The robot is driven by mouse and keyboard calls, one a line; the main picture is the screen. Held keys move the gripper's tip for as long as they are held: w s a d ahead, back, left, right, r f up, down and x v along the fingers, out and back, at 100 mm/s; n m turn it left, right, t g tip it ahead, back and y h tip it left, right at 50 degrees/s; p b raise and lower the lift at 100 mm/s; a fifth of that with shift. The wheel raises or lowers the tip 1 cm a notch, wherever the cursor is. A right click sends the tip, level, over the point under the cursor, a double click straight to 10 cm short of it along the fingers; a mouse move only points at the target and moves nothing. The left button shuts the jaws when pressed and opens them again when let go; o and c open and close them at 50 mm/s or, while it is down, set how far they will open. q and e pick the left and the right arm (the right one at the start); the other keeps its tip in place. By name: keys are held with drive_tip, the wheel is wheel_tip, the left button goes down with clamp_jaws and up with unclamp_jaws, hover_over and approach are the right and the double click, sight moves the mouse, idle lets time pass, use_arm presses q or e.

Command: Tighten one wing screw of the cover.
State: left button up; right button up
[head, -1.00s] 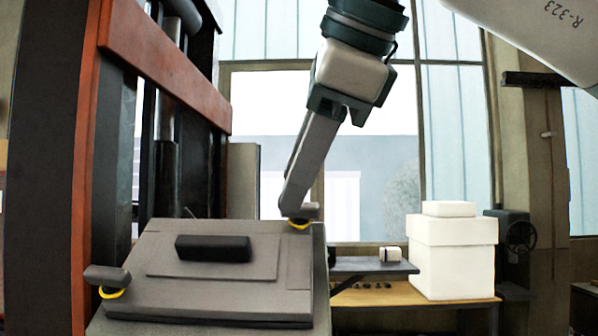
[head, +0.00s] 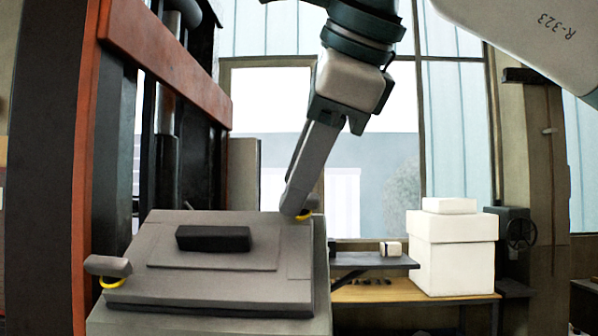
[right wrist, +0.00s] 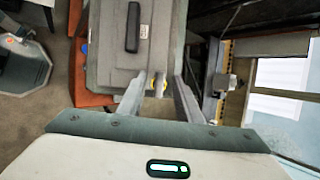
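The grey cover (head: 215,285) has a raised panel and a black handle (head: 213,239); the handle also shows in the right wrist view (right wrist: 133,27). A grey wing screw with a yellow ring (head: 108,267) sits at the cover's near left corner. Another wing screw (head: 304,214) sits at the far right corner, mostly hidden behind my fingers. My right gripper (head: 294,208) reaches down to this far right screw. In the right wrist view its fingers (right wrist: 158,88) are apart, with the screw (right wrist: 159,82) between them and gaps on both sides. My left gripper is not in view.
A red and black frame (head: 165,65) stands behind and left of the cover. To the right, a wooden bench (head: 410,291) carries white boxes (head: 453,255), and a dark shelf (head: 375,263) holds a small white block.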

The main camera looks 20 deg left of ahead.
drive_tip(key=shift+w+a+f+b, duration=0.1)
drive_tip(key=shift+w+f+b, duration=0.15)
drive_tip(key=shift+f, duration=0.2)
drive_tip(key=shift+w+a+f+b, duration=0.1)
drive_tip(key=shift+w+f, duration=0.25)
drive_tip(key=shift+f, duration=0.1)
drive_tip(key=shift+c, duration=0.6)
clamp_jaws()
drive_tip(key=shift+f+b, duration=0.15)
drive_tip(key=shift+b, duration=0.3)
drive_tip(key=m+b, duration=0.1)
drive_tip(key=b, duration=0.1)
drive_tip(key=m+t+b, duration=0.1)
drive_tip(key=m+b, duration=0.1)
drive_tip(key=shift+f+m, duration=0.2)
drive_tip(key=shift+m, duration=0.1)
drive_tip(key=shift+r+m+b, duration=0.1)
drive_tip(key=shift+m+b, duration=0.2)
drive_tip(key=shift+b, duration=0.25)
drive_tip(key=shift+r+m+t, duration=0.2)
drive_tip(key=shift+m+t, duration=0.1)
